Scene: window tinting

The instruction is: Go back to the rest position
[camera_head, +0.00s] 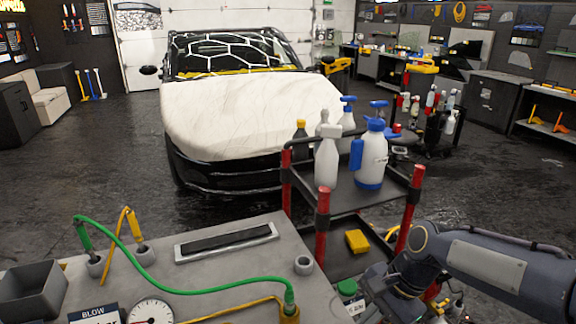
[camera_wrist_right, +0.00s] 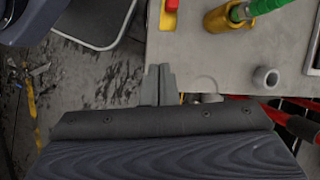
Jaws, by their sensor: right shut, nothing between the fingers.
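My right gripper (camera_wrist_right: 160,85) is shut and empty in the right wrist view, its two fingers together beside the edge of the grey worktop (camera_wrist_right: 190,55). In the head view my right arm comes in from the right, and its wrist is low in the picture at the near side of the red-posted cart (camera_head: 322,240). The fingertips are hard to make out there. My left gripper is not in view.
The worktop (camera_head: 225,285) at front left holds a green hose (camera_head: 180,290), a gauge (camera_head: 150,312) and a slotted plate (camera_head: 227,241). The cart carries spray bottles (camera_head: 370,155) and a yellow block (camera_head: 357,241). A covered car (camera_head: 245,110) stands behind; floor at left is clear.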

